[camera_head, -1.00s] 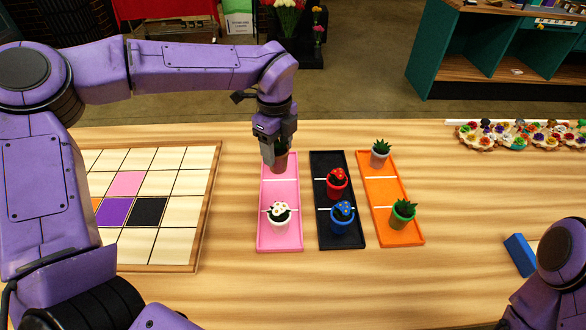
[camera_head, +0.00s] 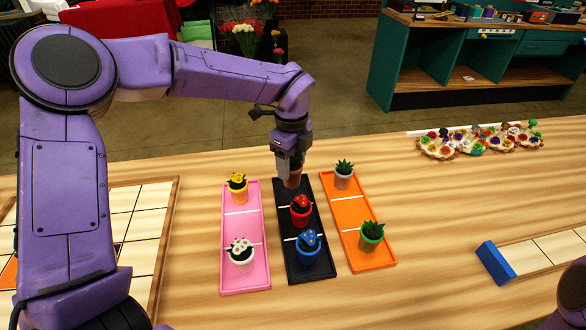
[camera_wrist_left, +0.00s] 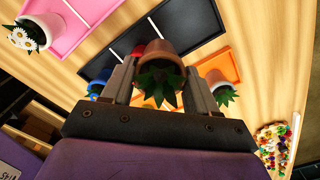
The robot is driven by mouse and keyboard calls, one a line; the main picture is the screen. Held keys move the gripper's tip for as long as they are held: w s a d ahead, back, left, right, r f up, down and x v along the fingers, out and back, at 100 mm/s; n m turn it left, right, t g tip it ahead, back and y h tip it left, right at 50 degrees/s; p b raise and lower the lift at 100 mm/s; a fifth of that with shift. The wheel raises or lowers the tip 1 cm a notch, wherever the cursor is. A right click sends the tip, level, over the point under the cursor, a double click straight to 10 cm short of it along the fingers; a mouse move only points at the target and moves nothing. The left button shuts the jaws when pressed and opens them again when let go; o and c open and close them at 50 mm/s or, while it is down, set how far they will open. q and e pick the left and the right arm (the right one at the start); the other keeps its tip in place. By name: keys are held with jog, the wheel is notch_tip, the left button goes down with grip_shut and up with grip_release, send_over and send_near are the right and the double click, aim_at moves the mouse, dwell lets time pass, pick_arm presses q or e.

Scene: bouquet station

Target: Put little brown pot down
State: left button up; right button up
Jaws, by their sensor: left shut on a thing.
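My left gripper (camera_head: 291,168) is shut on the little brown pot (camera_head: 293,181), at the far end of the black tray (camera_head: 309,275). I cannot tell whether the pot's base touches the tray. The fingers hide part of the pot in the head view. In the left wrist view the brown pot (camera_wrist_left: 152,52) sits between the fingers, with dark green leaves. The black tray also holds a red pot (camera_head: 300,217) in its middle part and a blue pot (camera_head: 308,252) in its near part. My right gripper is out of view.
The pink tray (camera_head: 243,223) on the left holds a yellow-flowered pot (camera_head: 238,193) and a white-flowered pot (camera_head: 241,262).

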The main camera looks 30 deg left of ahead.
pick_arm(q)
jog(key=w+f+p, duration=0.1)
jog(key=f, duration=0.1)
jog(key=w+a+f, duration=0.1)
jog(key=w+f, duration=0.1)
jog(key=f, duration=0.1)
jog(key=w+a+f+p, duration=0.1)
jog(key=f, duration=0.2)
jog(key=shift+w+f+p, duration=0.1)
jog(key=shift+w+p, duration=0.2)
jog(key=shift+w, duration=0.05)
jog(key=shift+w+f, duration=0.1)
jog(key=shift+f, duration=0.4)
jog(key=shift+f, duration=0.15)
jog(key=o, duration=1.3)
